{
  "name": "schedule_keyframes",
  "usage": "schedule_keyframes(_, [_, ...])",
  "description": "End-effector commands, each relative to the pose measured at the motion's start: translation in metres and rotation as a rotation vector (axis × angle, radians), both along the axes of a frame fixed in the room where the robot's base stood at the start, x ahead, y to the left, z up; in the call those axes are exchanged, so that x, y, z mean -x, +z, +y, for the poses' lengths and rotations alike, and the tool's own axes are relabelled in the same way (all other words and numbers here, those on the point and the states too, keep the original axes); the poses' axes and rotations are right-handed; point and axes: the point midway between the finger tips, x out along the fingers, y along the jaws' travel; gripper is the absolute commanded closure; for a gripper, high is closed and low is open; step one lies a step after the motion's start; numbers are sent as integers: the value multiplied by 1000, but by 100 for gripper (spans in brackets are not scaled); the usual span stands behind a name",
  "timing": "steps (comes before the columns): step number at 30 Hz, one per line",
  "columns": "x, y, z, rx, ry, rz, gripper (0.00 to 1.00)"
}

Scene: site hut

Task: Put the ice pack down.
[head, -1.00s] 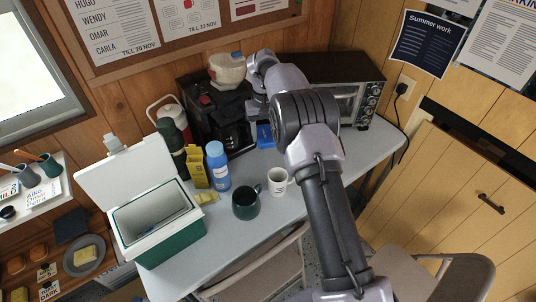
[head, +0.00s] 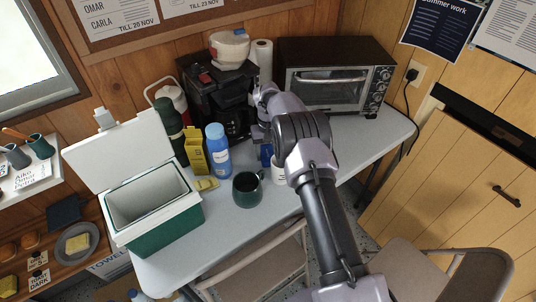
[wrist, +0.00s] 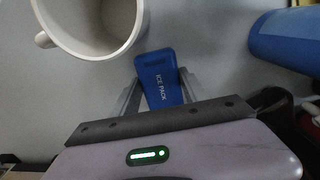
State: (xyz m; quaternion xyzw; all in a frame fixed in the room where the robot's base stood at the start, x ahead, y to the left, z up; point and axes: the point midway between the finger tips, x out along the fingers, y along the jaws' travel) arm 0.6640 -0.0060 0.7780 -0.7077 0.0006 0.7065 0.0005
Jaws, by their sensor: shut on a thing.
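The ice pack (wrist: 158,80) is a small flat blue block with "ICE PACK" printed on it. In the wrist view it sits between the two fingers of my gripper (wrist: 160,92), which is shut on it. In the head view the blue ice pack (head: 266,155) shows over the table (head: 222,228), just behind the white mug (head: 278,175). My gripper (head: 264,141) is partly hidden by my arm there. I cannot tell whether the pack touches the tabletop.
The white mug's rim is close beside the pack in the wrist view. A blue bottle (head: 217,152), green mug (head: 247,192) and coffee maker (head: 213,100) stand nearby. A toaster oven (head: 330,80) is behind. An open green-and-white cooler (head: 165,232) stands left. The table's right part is clear.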

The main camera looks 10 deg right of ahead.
Motion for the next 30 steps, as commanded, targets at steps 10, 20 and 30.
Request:
schedule_keyframes(10, [0,-3,0,0,0,0,26])
schedule_keyframes(20, [0,11,0,0,-1,-1,26])
schedule_keyframes(30, [0,103,0,0,0,-1,26])
